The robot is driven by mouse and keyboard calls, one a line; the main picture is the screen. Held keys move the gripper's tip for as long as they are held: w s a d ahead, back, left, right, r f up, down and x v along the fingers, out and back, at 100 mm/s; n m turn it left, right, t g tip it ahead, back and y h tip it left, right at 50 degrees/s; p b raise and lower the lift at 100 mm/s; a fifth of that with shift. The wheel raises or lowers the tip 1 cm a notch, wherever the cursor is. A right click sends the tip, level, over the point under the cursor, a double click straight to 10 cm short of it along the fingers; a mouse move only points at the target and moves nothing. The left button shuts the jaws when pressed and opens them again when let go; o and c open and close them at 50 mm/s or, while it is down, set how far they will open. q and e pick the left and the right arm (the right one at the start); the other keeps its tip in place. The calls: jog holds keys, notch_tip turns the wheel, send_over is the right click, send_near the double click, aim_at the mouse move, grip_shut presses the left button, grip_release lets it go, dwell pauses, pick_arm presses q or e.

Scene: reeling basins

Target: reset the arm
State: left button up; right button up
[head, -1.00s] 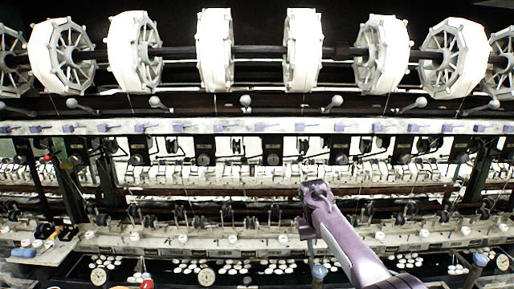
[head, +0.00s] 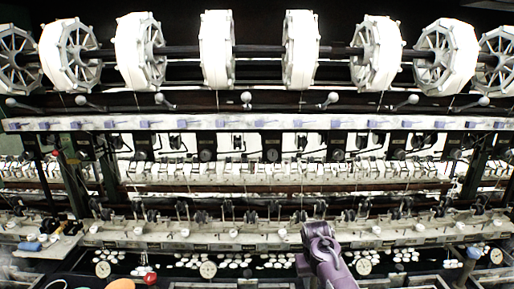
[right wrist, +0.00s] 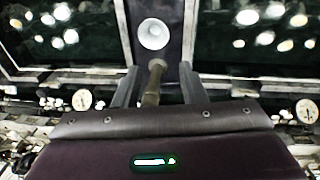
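My right arm (head: 322,250) is the purple link at the bottom middle of the head view, in front of the machine's lower bench. Its gripper is mostly hidden there. In the right wrist view my right gripper (right wrist: 158,85) has its two grey fingers spread apart. A brownish post-like piece (right wrist: 154,82) shows between the fingers, with a gap on each side. I cannot tell how far it lies from them. A white round disc (right wrist: 153,33) shows beyond, on the strip between two dark basins. My left gripper is not in view.
The reeling machine fills the view, with large white reels (head: 217,50) along the top and a long bench (head: 210,238) below. Dark basins (right wrist: 60,35) hold several white cocoons. A side table (head: 45,248) with a blue roll stands at left. A red ball-like item (head: 150,278) is at the bottom left.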

jog(key=s+f, duration=0.6)
jog(key=s, duration=0.3)
jog(key=s+d+r+n+t+y, duration=0.1)
jog(key=s+r, duration=0.3)
jog(key=s, duration=0.9)
jog(key=s+d+r+t+y, duration=0.15)
jog(key=s+r, duration=0.25)
jog(key=s, duration=0.9)
notch_tip(320, 180, down, 34)
jog(key=b, duration=0.7)
pick_arm(q)
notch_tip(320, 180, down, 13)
jog(key=b, duration=0.6)
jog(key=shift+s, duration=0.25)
pick_arm(e)
jog(key=s+d+f+g, duration=0.1)
jog(key=s+f, duration=0.9)
jog(key=f, duration=0.3)
jog(key=s+d+f+g+h, duration=0.1)
jog(key=s+d+f, duration=0.1)
jog(key=s+f, duration=0.8)
notch_tip(320, 180, down, 4)
jog(key=shift+r+n, duration=0.15)
jog(key=shift+n, duration=0.15)
